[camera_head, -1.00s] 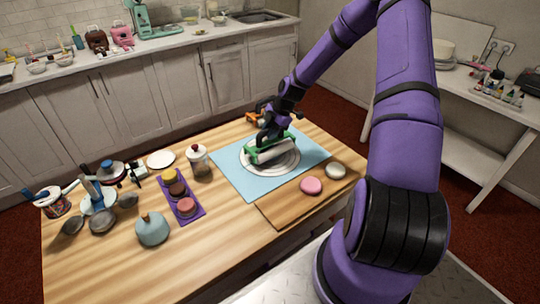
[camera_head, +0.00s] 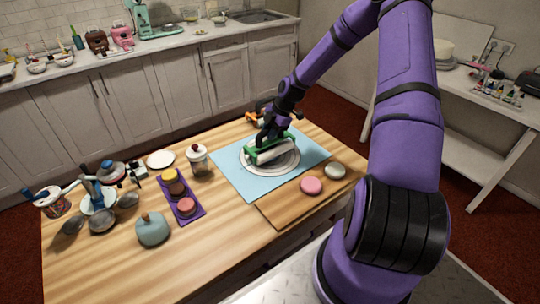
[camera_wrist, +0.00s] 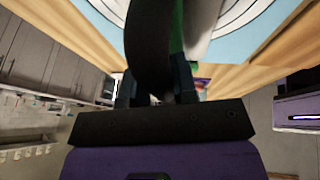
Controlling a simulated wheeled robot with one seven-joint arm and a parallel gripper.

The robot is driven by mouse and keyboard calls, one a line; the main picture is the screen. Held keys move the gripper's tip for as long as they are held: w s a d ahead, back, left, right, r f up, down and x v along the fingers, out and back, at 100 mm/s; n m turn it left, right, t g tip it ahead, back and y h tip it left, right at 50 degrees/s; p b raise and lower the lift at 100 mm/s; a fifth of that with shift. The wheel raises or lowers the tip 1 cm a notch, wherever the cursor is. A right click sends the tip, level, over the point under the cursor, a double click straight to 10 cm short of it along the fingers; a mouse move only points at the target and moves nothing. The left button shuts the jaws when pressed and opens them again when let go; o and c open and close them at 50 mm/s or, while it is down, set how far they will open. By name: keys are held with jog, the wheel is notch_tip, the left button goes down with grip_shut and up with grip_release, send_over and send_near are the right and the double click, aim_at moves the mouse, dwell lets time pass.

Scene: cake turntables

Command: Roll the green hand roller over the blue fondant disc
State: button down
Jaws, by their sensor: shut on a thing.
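The green hand roller (camera_head: 259,156) has a green frame and a pale cylinder. It lies low over the white ringed turntable (camera_head: 293,163) on the light blue mat (camera_head: 230,180). My gripper (camera_head: 266,140) is shut on the roller from above. In the wrist view, the fingers of my gripper (camera_wrist: 158,92) close around the handle, with the green frame (camera_wrist: 177,25) and pale cylinder (camera_wrist: 203,25) beyond. I cannot make out a blue fondant disc; the roller and gripper hide part of the turntable. Contact under the cylinder cannot be told.
A wooden board (camera_head: 275,210) with a pink disc (camera_head: 311,185) and a pale disc (camera_head: 334,171) lies in front of the mat. An orange-and-black item (camera_head: 255,118) is behind the mat.

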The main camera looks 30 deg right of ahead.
jog(key=shift+w+f, duration=0.1)
jog(key=shift+w+f, duration=0.1)
jog(key=shift+w, duration=0.4)
jog(key=shift+s, duration=0.15)
jog(key=shift+s+f, duration=0.1)
jog(key=shift+s, duration=0.45)
jog(key=shift+s, duration=0.65)
jog(key=shift+w, duration=0.1)
